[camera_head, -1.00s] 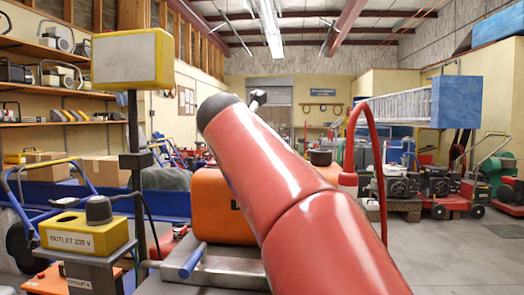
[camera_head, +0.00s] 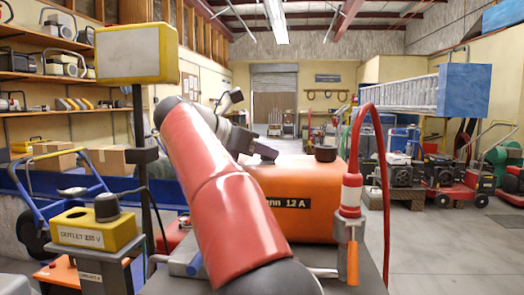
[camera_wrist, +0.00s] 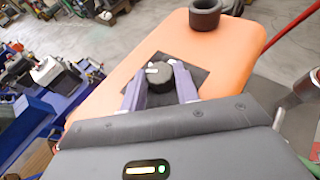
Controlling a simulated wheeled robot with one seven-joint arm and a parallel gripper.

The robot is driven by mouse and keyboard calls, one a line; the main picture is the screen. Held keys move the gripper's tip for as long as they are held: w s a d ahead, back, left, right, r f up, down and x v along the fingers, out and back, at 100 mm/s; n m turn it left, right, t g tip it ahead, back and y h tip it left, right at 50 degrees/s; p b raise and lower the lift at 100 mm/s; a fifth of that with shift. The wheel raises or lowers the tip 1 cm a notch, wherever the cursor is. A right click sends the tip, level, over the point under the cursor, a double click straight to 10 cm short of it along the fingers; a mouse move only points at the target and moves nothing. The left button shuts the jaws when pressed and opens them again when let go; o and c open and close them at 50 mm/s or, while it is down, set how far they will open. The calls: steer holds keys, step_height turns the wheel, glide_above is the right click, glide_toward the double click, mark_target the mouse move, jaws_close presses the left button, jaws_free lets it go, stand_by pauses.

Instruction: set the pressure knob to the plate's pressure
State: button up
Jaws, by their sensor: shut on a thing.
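An orange machine (camera_head: 305,200) with a partly hidden label ending in "12 A" stands in front of me. In the wrist view its orange top (camera_wrist: 130,60) carries a round black knob (camera_wrist: 160,78) with a short white mark at its upper left, on a black square patch. My gripper (camera_wrist: 157,84) has its two purple fingers on either side of the knob, shut on it. In the head view my gripper (camera_head: 262,151) is small at the machine's top, and the knob is not visible. I can read no pressure figure on any plate.
A black cap (camera_head: 326,153) rises from the machine's top. A red hose and red-and-orange fitting (camera_head: 351,196) stand at its right. A yellow "OUTLET 230 V" box (camera_head: 95,232) and a yellow-framed panel (camera_head: 137,53) on a post are at left.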

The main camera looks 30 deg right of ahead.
stand_by(0.4)
steer(key=o, duration=1)
steer(key=shift+v, duration=3.95)
